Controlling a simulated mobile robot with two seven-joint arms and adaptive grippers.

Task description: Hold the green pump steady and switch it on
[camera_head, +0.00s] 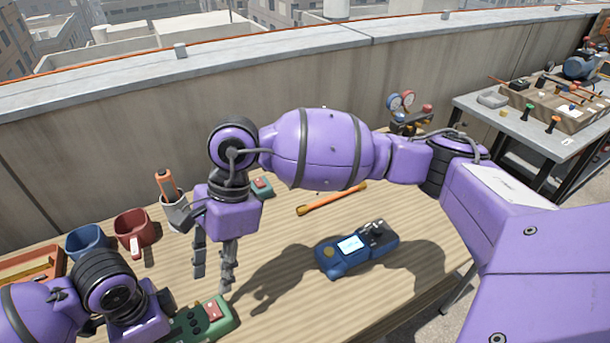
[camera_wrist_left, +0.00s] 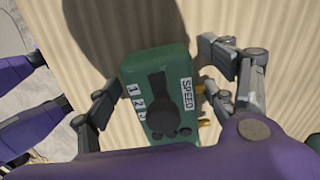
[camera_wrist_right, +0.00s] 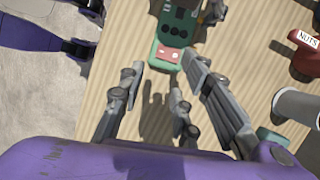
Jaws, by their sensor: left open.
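The green pump (camera_head: 207,318) stands on the wooden table at the bottom of the head view, partly hidden by my left arm. In the left wrist view its top (camera_wrist_left: 158,95) shows a dark dial with "SPEED" and number labels. My left gripper (camera_wrist_left: 160,76) is open, its fingers on both sides of the pump; I cannot tell whether they touch it. A pale red switch panel (camera_wrist_right: 168,53) shows on the pump's end in the right wrist view. My right gripper (camera_head: 212,282) looks open and empty, fingers down, above the table near that end.
A blue meter (camera_head: 355,248) and an orange tube (camera_head: 332,198) lie right of my right gripper. A red mug (camera_head: 135,228), a blue mug (camera_head: 87,242) and a grey cup (camera_head: 176,213) with an orange-handled tool stand left. A small green box (camera_head: 262,187) sits behind.

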